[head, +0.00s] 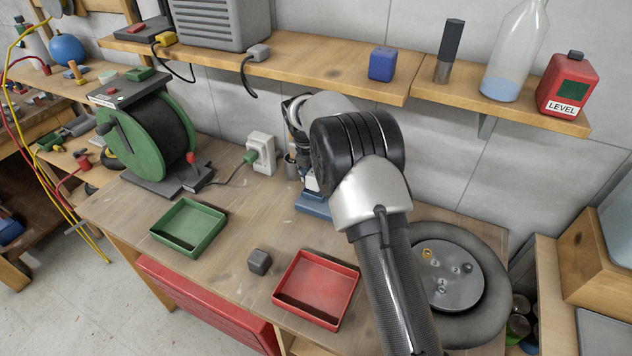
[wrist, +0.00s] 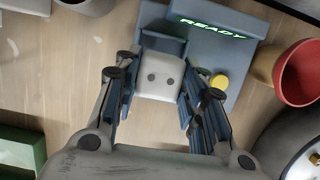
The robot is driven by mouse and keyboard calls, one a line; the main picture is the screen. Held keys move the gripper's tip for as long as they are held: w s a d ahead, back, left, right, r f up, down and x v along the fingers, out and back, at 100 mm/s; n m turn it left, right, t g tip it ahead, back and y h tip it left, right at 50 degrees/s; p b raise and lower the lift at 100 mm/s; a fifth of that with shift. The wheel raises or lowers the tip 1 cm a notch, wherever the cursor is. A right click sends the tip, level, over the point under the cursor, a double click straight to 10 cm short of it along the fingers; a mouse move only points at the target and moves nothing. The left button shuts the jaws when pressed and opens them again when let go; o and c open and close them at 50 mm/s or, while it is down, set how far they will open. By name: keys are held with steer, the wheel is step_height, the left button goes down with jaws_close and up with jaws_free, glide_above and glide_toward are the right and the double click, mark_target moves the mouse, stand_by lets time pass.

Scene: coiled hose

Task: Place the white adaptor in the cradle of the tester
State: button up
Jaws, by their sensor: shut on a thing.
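The blue-grey tester (wrist: 232,55) is just beyond and to the right, with a lit green READY display and a yellow button (wrist: 220,81). Its cradle part (wrist: 163,45) shows right at the adaptor's far edge. I cannot tell whether the adaptor rests in the cradle or is held above it. In the head view my arm hides most of the tester (head: 313,204) and the gripper.
A red bowl-like vessel (wrist: 302,75) stands right of the tester in the wrist view. In the head view, a green tray (head: 188,228), a dark cube (head: 259,262) and a red tray (head: 316,290) lie on the bench. A white socket box (head: 261,153) stands left of the tester.

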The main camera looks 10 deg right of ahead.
steer(key=shift+w+d, duration=0.25)
steer(key=shift+w, duration=0.05)
steer(key=shift+w+d+f, duration=0.1)
steer(key=shift+f, duration=0.25)
steer(key=shift+f+b, duration=0.75)
steer(key=shift+f, duration=0.6)
steer(key=shift+f, duration=0.2)
steer(key=o, duration=1.1)
steer(key=shift+c, duration=0.2)
